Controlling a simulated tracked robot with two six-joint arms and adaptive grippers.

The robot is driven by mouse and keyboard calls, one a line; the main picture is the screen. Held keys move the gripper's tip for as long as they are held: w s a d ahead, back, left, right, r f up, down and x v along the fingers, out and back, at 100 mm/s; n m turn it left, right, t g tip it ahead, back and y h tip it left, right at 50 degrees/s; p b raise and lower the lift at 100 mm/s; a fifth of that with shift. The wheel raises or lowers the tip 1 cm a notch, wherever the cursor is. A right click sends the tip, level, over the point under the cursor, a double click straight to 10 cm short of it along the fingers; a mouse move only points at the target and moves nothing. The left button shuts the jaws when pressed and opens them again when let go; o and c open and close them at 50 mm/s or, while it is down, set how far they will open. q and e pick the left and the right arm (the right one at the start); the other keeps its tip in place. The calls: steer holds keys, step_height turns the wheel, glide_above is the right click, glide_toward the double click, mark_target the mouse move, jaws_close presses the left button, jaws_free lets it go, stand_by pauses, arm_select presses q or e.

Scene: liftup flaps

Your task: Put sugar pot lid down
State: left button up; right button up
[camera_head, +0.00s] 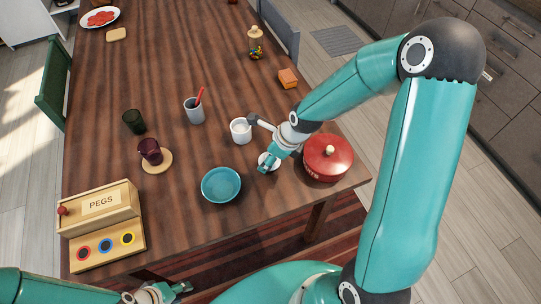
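The white sugar pot (240,132) stands upright on the wooden table, near the front right. A small white round lid (264,157) is to its lower right, partly hidden by my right gripper (268,165). The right gripper points down at the lid, with its fingertips at or over it. I cannot tell whether they grip it or whether the lid touches the table. My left gripper (180,289) is low at the bottom of the view, in front of the table edge. It looks open and empty.
A blue bowl (221,185) lies just left of the lid and a red lidded pot (328,158) just right. A pegs box (100,219), a dark red cup (150,151) and a grey cup with a red stick (194,111) stand further left. The table's middle back is clear.

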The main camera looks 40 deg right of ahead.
steer(key=shift+f, duration=0.2)
steer(key=o, duration=1)
steer(key=shift+r, duration=0.1)
steer(key=p+v, duration=0.1)
steer(key=v, duration=1.1)
steer(key=shift+s, duration=0.1)
